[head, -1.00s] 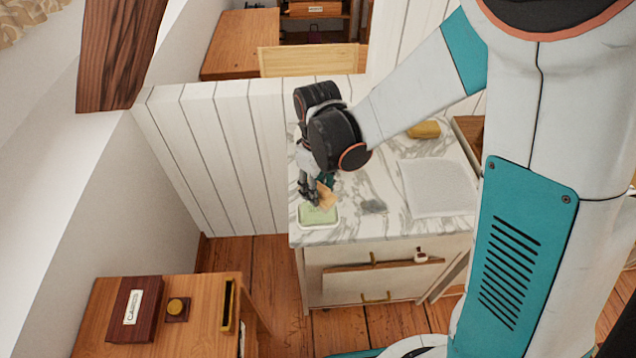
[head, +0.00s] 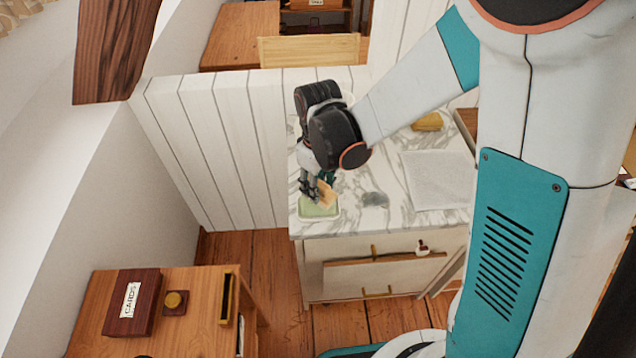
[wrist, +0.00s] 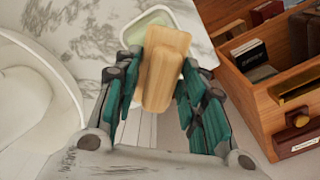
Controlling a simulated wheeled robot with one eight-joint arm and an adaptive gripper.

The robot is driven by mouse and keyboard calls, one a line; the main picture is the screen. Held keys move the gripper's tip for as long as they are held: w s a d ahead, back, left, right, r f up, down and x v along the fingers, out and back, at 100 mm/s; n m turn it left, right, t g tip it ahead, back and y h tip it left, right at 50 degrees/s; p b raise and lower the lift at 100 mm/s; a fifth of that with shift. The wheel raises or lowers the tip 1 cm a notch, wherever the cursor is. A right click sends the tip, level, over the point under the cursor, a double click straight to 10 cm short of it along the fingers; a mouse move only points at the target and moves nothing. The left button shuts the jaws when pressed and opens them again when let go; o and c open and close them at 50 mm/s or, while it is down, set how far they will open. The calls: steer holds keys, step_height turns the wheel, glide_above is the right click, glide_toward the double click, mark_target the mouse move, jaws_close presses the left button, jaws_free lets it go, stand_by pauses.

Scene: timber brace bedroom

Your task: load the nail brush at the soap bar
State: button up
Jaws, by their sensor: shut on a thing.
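The wooden nail brush (head: 326,194) is in my gripper (head: 314,186), just above the front left corner of the marble top. In the wrist view the brush (wrist: 165,68) stands lengthwise between the teal-padded fingers of my gripper (wrist: 160,85). The pale green soap bar (head: 319,209) lies in a light shallow dish (head: 305,216) directly below the brush. In the wrist view the soap (wrist: 146,24) shows past the brush's far end, partly hidden by it. I cannot tell whether brush and soap touch. The brush's bristles are not visible.
A white folded cloth (head: 436,180) and a yellow block (head: 427,121) lie on the marble top (head: 350,222). A grey patch (head: 373,199) is right of the soap. A wooden box with several items (wrist: 270,75) is at the wrist view's right. A wooden desk (head: 190,310) stands front left.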

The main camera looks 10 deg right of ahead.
steer(key=shift+f+b, duration=0.55)
stand_by(1.7)
steer(key=shift+r, duration=0.15)
steer(key=shift+r+p, duration=2.45)
steer(key=shift+r, duration=1)
steer(key=shift+f, duration=0.1)
